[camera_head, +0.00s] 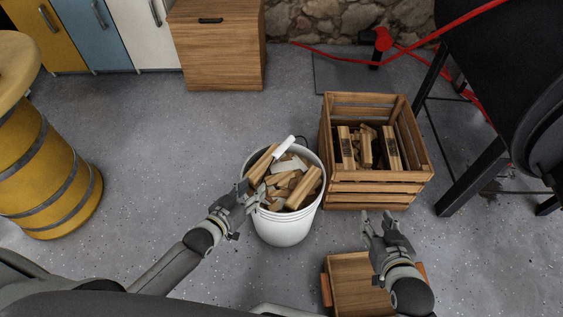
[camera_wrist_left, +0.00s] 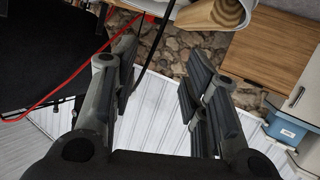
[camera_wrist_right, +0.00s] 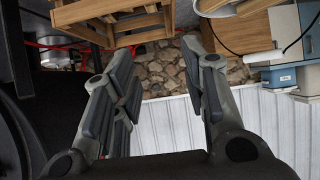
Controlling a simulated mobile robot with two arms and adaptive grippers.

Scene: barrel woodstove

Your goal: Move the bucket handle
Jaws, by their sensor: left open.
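A white bucket (camera_head: 285,231) filled with split wood stands on the floor in the head view. Its handle shows as a white grip (camera_head: 284,146) at the back of the rim, with a thin dark wire beside it. A dark curved wire (camera_wrist_right: 240,53) also shows below the bucket (camera_wrist_right: 213,10) in the right wrist view. My left gripper (camera_head: 254,192) is open at the bucket's left rim; I cannot tell whether it touches. The bucket's edge (camera_wrist_left: 232,14) shows at the top of the left wrist view. My right gripper (camera_head: 377,219) is open and empty, right of the bucket.
A wooden crate (camera_head: 376,188) with firewood stands right of the bucket. A wooden box (camera_head: 350,270) lies below my right gripper. A black stove (camera_head: 505,45) with legs is at the right, a yellow barrel (camera_head: 45,185) at the left. Floor left of the bucket is clear.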

